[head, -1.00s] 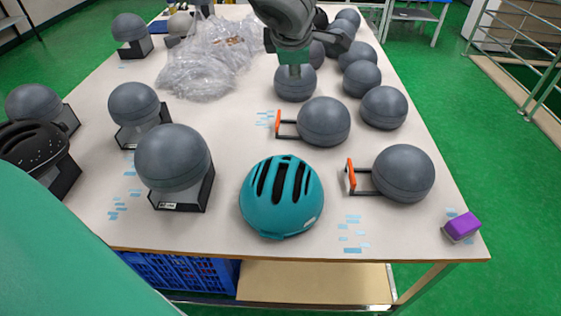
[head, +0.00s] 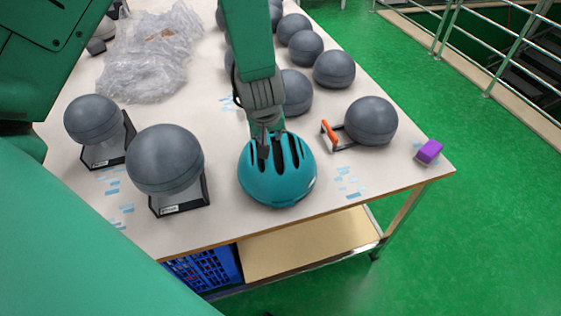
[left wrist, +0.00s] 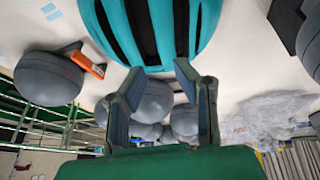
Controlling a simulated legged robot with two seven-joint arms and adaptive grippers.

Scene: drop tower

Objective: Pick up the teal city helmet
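The teal city helmet (head: 285,182) sits near the front edge of the table, its dark vents facing up. My left gripper (head: 268,148) reaches down from above, its fingertips at the helmet's far upper side. In the left wrist view the helmet (left wrist: 155,28) fills the top middle. There the two fingers of the left gripper (left wrist: 158,70) stand apart, with the helmet's edge at their tips. I cannot tell whether they touch it. My right gripper is out of view.
The white table (head: 215,225) holds several grey balls on stands, one (head: 168,160) just left of the helmet and one (head: 371,121) to its right. A purple block (head: 429,151) lies at the right corner. Clear plastic wrap (head: 155,55) lies at the back left.

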